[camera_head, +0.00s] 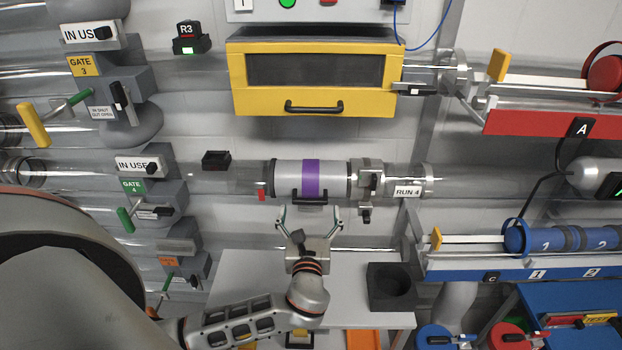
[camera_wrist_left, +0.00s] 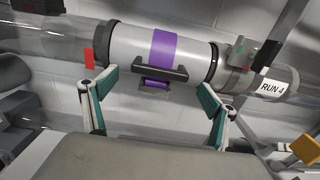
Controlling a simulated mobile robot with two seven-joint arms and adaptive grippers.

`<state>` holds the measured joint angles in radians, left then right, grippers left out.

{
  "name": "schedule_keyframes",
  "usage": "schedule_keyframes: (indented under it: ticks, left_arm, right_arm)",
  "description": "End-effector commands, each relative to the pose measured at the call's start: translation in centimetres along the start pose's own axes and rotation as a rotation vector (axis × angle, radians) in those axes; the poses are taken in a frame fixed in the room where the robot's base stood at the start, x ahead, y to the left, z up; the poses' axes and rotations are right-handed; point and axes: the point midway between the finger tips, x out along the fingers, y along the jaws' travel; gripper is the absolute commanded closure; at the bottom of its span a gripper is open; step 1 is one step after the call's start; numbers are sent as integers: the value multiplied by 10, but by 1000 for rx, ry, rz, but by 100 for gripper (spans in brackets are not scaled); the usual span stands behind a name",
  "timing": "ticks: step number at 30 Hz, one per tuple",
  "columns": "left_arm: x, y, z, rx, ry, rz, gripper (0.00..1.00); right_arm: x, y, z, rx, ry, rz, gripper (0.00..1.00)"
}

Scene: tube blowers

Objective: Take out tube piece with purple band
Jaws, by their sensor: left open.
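The tube piece with the purple band (camera_head: 290,178) sits in the run of clear tube marked RUN 4, in the middle of the head view. It is a pale cylinder with black end rings and a black handle (camera_head: 311,198) low on its front. It also shows in the left wrist view (camera_wrist_left: 133,47), with its handle (camera_wrist_left: 146,72). A metal clamp joint (camera_head: 368,178) is at its right end. My left gripper (camera_head: 309,222) is open and empty just below the tube piece, fingers pointing up at it on either side of the handle. My right gripper is not in view.
A white shelf (camera_head: 236,292) lies below, with a dark block with a round hole (camera_head: 390,287) on its right. A yellow-framed box (camera_head: 313,102) hangs above the run. Gate levers (camera_head: 124,219) stick out on the left. A blue rack (camera_head: 460,273) stands at the right.

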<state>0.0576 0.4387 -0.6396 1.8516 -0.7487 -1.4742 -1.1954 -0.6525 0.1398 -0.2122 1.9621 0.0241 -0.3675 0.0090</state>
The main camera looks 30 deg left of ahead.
Motion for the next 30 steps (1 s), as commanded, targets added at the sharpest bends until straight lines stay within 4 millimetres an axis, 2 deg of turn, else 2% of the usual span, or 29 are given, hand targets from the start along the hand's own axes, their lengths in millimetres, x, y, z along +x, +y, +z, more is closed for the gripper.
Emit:
schedule_keyframes:
  ticks: [6, 10, 20, 26, 30]
  left_arm:
    - [29, 1, 12, -1, -3, 0, 14]
    - [44, 1, 10, 0, 0, 0, 14]
    - [50, 0, 9, -1, 2, -1, 14]
    - [50, 1, 9, -1, 2, -1, 66]
    - [50, 1, 10, -1, -1, 0, 65]
  right_arm:
    - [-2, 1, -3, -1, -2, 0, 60]
    - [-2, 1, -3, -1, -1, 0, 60]
    - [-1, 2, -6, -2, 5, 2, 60]
    - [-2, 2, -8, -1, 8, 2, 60]
    - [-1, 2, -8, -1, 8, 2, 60]
